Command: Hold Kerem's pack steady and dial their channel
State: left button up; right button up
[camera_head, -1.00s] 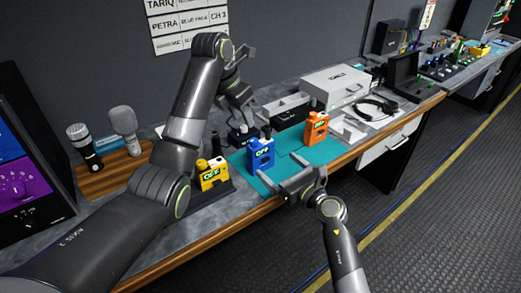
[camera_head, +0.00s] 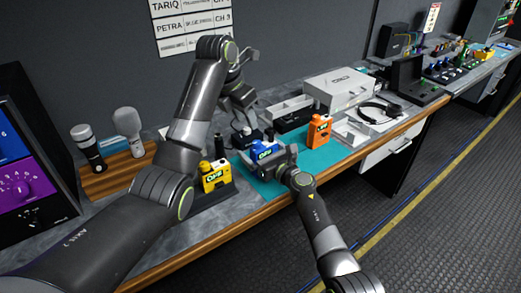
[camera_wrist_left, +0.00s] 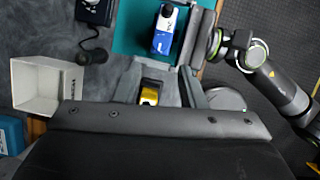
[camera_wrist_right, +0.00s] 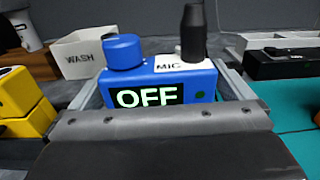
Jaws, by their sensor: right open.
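The blue pack (camera_head: 263,150) stands upright on the teal mat; in the right wrist view the blue pack (camera_wrist_right: 205,82) shows OFF, a blue knob, a black antenna and a MIC label. My right gripper (camera_head: 268,157) is open, its fingers on either side of the blue pack; contact is unclear. The yellow pack (camera_head: 215,177) sits in a dark holder, the orange pack (camera_head: 319,131) at the mat's far side. My left gripper (camera_head: 243,92) is raised over the desk; in the left wrist view its fingers (camera_wrist_left: 160,85) are apart and empty. I cannot read which pack is Kerem's.
A wall sheet (camera_head: 190,25) lists names and channels, partly legible. Two microphones (camera_head: 128,125) stand on a wooden board at left. A white WASH box (camera_wrist_right: 88,55) stands behind the blue pack. A silver case (camera_head: 338,88) and headset (camera_head: 380,110) lie to the right.

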aim_at(256, 142)
jog(key=shift+c, duration=0.4)
jog(key=c, duration=1)
pick_arm(q)
jog(key=shift+o, duration=0.7)
pick_arm(e)
jog(key=shift+c, duration=0.3)
pick_arm(q)
jog(key=shift+o, duration=0.4)
jog(key=m, duration=0.1)
jog(key=a+r+m, duration=0.1)
jog(key=shift+w+a+r+m+g+h, duration=0.25)
jog(key=shift+a+r+m+g+h, duration=0.05)
jog(key=shift+m+h, duration=0.1)
jog(key=shift+m, duration=0.5)
jog(key=x, duration=1.1)
jog(key=shift+d+f, duration=0.1)
jog(key=shift+d, duration=0.05)
jog(key=c, duration=1)
